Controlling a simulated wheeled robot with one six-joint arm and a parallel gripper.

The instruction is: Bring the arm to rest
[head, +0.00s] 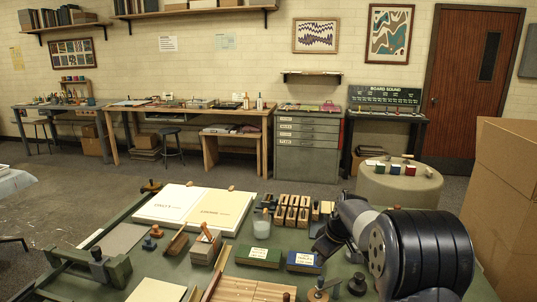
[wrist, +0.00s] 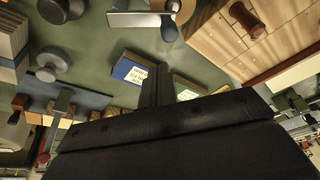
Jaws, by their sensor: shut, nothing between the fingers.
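My gripper (wrist: 157,82) shows in the wrist view as black fingers standing close together above a wide dark palm. It is shut and holds nothing. A blue box with a white label (wrist: 130,70) and a green box with a white label (wrist: 186,86) lie beyond the fingers, on either side of them. In the head view my arm is folded at the right over the green table (head: 130,214), and the fingers cannot be made out there. The same blue box (head: 303,262) and green box (head: 258,256) lie on the table left of my arm.
An open book (head: 193,207), wooden blocks (head: 290,212), a glass jar (head: 261,224) and a slatted wooden board (head: 250,289) crowd the table. A round stand (head: 398,186) and a large cardboard box (head: 508,190) stand behind my arm. The floor toward the back benches is clear.

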